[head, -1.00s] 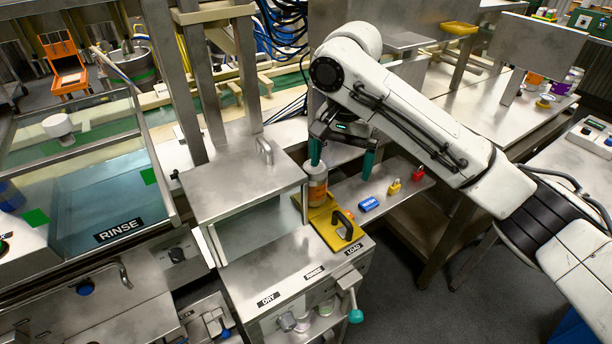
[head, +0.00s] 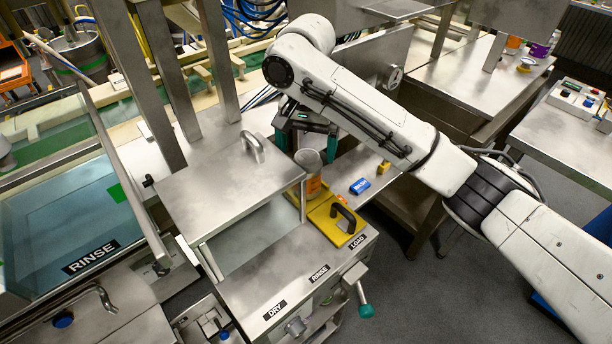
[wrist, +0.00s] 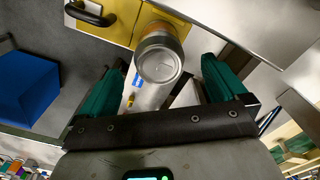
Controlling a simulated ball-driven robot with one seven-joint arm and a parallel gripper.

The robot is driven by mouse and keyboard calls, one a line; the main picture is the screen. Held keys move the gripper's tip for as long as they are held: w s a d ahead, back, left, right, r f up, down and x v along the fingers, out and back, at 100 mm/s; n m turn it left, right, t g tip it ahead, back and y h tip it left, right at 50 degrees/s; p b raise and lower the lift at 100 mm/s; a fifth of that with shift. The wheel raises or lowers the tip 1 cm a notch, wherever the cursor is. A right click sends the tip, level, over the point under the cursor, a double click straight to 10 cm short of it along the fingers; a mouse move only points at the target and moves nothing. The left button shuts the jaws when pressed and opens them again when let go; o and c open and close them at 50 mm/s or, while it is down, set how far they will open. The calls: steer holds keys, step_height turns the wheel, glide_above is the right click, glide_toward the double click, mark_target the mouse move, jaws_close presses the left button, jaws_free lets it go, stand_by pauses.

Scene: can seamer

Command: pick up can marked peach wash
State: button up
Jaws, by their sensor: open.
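A can (head: 308,174) with a silver top and an orange band stands upright on the yellow plate (head: 329,226) at the LOAD end of the wash machine. I cannot read its marking. In the wrist view the can (wrist: 160,58) shows its lid, ahead of and between the two green fingers. My gripper (head: 306,146) is open, with its fingers just behind and above the can in the head view. It also shows in the wrist view (wrist: 160,90), where nothing is between the fingertips but the can's near edge.
A black handle (head: 345,215) rises from the yellow plate in front of the can. The steel hood (head: 225,185) stands close on the left. A blue block (head: 360,186) and a yellow padlock (head: 384,167) lie on the shelf to the right.

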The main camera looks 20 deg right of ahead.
mark_target(307, 157)
steer(key=shift+d+f+p, duration=0.1)
steer(key=shift+f+p, duration=0.3)
steer(key=shift+f, duration=2.25)
steer(key=c, duration=1.4)
